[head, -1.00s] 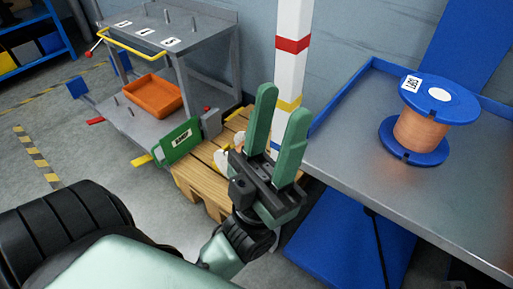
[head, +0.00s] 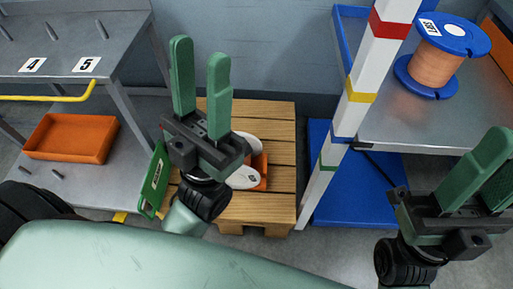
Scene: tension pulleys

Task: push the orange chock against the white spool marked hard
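A white spool (head: 243,179) lies on the wooden pallet, partly hidden behind my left gripper. Its marking is too small to read. An orange piece (head: 261,164) shows right beside its white discs. It may be the orange chock, but I cannot tell its full shape or whether it touches the spool. My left gripper (head: 199,58) is open and empty, fingers up, in front of the pallet in the picture. My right gripper (head: 505,150) is at the right edge, partly cut off, its fingers apart with nothing seen between them.
The pallet (head: 275,120) stands between a grey shelf cart (head: 125,20) with an orange tray (head: 72,138) and a metal table (head: 400,125) with a blue-flanged copper spool (head: 437,66). A striped post (head: 345,120) rises at the pallet's right. A green panel (head: 154,182) stands at its left.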

